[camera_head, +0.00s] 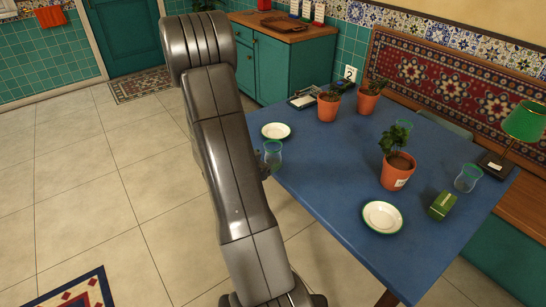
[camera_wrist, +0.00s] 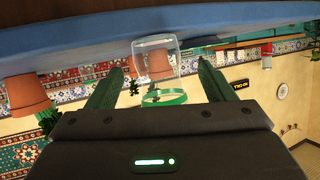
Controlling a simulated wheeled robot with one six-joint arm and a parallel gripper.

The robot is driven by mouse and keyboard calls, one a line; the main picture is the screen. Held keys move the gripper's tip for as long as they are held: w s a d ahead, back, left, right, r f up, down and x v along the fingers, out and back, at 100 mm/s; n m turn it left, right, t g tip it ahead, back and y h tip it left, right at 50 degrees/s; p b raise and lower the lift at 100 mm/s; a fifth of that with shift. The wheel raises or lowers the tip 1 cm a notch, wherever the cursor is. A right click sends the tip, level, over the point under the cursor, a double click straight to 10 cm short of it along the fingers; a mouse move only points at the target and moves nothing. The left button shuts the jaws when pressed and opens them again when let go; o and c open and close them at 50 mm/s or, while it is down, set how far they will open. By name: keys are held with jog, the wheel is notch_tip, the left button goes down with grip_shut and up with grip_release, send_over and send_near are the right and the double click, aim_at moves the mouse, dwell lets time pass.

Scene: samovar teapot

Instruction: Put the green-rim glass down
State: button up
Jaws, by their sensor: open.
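The green-rim glass (camera_head: 272,157) stands upright at the near left edge of the blue table (camera_head: 330,190). In the wrist view, which is turned upside down, the clear glass (camera_wrist: 155,62) has its green rim toward my gripper. Its base appears to meet the table top, though exact contact is hard to tell. My gripper (camera_wrist: 160,68) is open, with one finger on each side of the glass and visible gaps between. In the head view my arm mostly hides the gripper.
A white saucer (camera_head: 276,131) lies just behind the glass, and another saucer (camera_head: 383,218) is at the front.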

aim_at(269, 159)
jog(key=x, duration=0.5)
jog(key=shift+d+f, duration=0.15)
jog(key=shift+f, duration=0.05)
jog(key=shift+s, duration=0.1)
jog(key=c, duration=1.2)
jog(key=shift+r, duration=0.15)
